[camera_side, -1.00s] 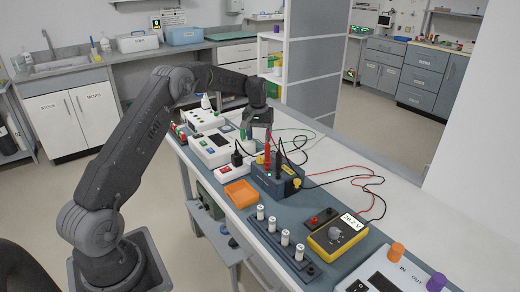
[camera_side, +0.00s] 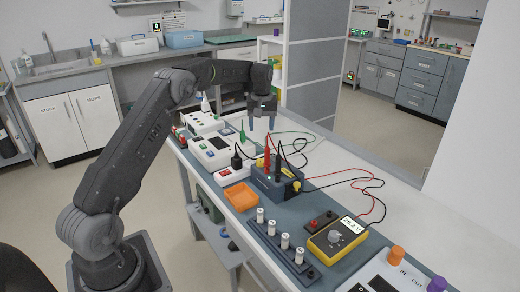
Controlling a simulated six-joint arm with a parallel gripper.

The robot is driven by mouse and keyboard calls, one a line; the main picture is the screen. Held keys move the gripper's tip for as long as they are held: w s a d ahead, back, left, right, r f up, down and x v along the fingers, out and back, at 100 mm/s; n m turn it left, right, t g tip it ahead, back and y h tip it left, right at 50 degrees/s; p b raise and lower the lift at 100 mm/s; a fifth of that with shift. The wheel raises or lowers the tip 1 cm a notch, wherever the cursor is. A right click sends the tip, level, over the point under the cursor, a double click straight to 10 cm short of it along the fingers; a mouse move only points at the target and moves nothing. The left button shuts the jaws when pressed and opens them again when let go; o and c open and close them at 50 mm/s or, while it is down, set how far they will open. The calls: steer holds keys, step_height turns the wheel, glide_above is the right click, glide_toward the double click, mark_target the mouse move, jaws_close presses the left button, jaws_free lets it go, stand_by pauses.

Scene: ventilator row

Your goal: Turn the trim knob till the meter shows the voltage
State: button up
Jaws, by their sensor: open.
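The yellow meter (camera_side: 322,245) lies at the right of the bench. Its display (camera_side: 347,228) shows figures that look like 28.2 V, too small to be sure. It has a grey dial (camera_side: 334,236). A blue box (camera_side: 270,187) stands mid-bench with a red probe (camera_side: 267,163) and a black probe (camera_side: 279,165) upright at it. A small yellow part (camera_side: 297,185) is on its right side; I cannot tell whether it is the trim knob. My gripper (camera_side: 262,126) is open and empty, above and behind the probes, pointing down.
An orange tray (camera_side: 241,197) sits left of the blue box. A rack of several white cylinders (camera_side: 285,240) is in front. Red and black leads (camera_side: 372,190) loop across the bench's right. White instrument boxes (camera_side: 212,150) stand at the back left.

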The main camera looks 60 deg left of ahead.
mark_target(261, 161)
steer(key=shift+n, duration=0.7)
step_height(261, 161, down, 14)
steer(key=shift+s+r, duration=0.1)
steer(key=shift+s, duration=0.05)
steer(key=shift+c, duration=0.4)
steer(key=c, duration=0.9)
steer(key=shift+o, duration=0.2)
steer(key=shift+m, duration=1.5)
steer(key=o, duration=0.9)
steer(key=shift+o, duration=0.2)
steer(key=shift+r, duration=0.1)
step_height(261, 161, up, 14)
steer(key=shift+w+d, duration=0.25)
